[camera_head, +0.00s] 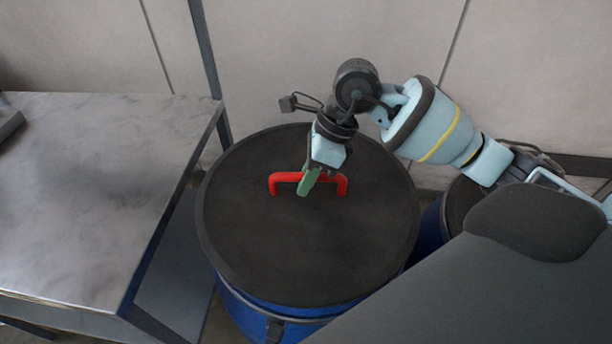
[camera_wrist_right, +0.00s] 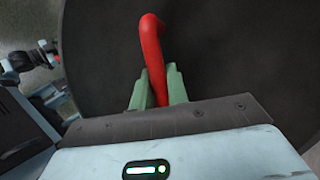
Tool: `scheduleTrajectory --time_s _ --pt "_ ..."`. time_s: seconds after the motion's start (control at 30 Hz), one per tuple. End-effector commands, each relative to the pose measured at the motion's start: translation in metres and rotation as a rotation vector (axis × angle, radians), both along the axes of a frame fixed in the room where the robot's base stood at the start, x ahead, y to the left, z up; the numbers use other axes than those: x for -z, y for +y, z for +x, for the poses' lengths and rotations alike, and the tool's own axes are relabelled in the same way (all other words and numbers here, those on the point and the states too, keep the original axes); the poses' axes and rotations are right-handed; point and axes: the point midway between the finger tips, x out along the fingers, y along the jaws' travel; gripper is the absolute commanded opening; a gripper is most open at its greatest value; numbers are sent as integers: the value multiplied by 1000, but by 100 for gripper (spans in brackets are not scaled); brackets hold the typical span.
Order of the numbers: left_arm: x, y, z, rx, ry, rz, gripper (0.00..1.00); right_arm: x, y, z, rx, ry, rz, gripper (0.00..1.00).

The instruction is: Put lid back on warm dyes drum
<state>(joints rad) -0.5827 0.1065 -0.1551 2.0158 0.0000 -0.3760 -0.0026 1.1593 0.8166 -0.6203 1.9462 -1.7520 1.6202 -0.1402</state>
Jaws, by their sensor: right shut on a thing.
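A round black lid (camera_head: 290,240) with a red bar handle (camera_head: 285,178) lies over the top of a blue drum (camera_head: 270,312) in the head view. The lid looks level; whether it is fully seated on the rim I cannot tell. My right gripper (camera_head: 308,183) comes down from above with its green fingers on the handle's middle. In the right wrist view the red handle (camera_wrist_right: 152,50) runs between the two green fingers of my right gripper (camera_wrist_right: 158,88), which is shut on it. The dark lid (camera_wrist_right: 230,60) fills the background there.
A marble-topped table (camera_head: 90,190) with a metal frame stands at the left, close to the drum. A second blue drum (camera_head: 432,228) with a dark top is partly hidden at the right. A pale panelled wall (camera_head: 270,50) stands behind.

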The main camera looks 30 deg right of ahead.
Motion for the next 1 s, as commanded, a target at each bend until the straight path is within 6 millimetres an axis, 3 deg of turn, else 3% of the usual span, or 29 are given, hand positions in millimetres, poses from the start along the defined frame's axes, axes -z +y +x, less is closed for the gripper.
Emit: scheduleTrajectory --time_s 0.17,0.47,1.0 --pt "2 0 -1 0 2 -1 71 -2 -6 4 91 -2 1 0" --pt "3 -1 -2 0 2 -2 71 0 -6 5 99 -2 1 0" --pt "26 -1 -11 -1 29 -5 71 40 -6 5 97 1 1 0"
